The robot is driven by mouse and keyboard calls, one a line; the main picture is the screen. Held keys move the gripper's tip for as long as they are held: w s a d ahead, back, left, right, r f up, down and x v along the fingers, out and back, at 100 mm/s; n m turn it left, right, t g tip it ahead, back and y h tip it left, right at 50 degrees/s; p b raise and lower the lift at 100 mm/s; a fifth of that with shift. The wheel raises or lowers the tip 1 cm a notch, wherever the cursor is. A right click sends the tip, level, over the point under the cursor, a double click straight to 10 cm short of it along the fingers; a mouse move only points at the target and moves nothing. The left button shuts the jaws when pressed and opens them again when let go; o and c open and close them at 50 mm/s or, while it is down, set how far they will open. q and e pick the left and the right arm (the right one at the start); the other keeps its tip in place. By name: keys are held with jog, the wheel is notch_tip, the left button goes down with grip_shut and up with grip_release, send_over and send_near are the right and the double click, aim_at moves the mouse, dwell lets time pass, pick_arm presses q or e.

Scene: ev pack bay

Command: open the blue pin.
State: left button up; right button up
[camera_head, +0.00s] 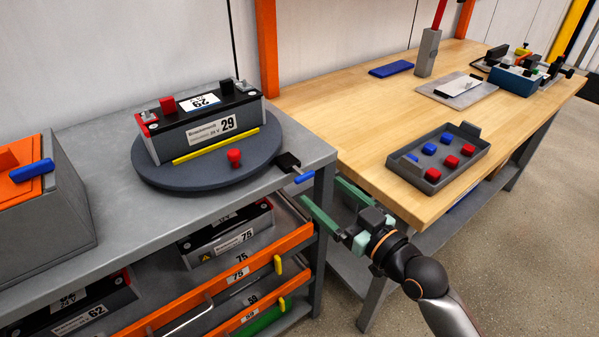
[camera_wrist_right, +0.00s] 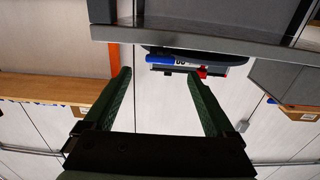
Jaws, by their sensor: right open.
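A blue pin (camera_head: 304,177) sticks out of a black bracket (camera_head: 287,162) at the front right edge of the grey bench, beside the round turntable (camera_head: 160,182). My right gripper (camera_head: 320,190) is open and empty, just off the bench edge to the right of and below the pin. In the right wrist view, a blue piece that looks like the pin (camera_wrist_right: 161,58) lies beyond and between the open fingertips (camera_wrist_right: 160,73), apart from both. My left gripper is in neither view.
A battery (camera_head: 207,120) labelled 29 and a red knob (camera_head: 235,157) are on the turntable. An orange-topped grey box (camera_head: 70,215) with a blue handle stands at left. Orange-edged drawers (camera_head: 270,275) lie below. The wooden bench (camera_head: 330,110) holds a tray (camera_head: 400,168) of red and blue pieces.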

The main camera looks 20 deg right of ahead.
aim_at(307, 178)
jog(key=x, duration=0.9)
jog(key=shift+f, duration=0.1)
grip_shut()
dwell(0.5)
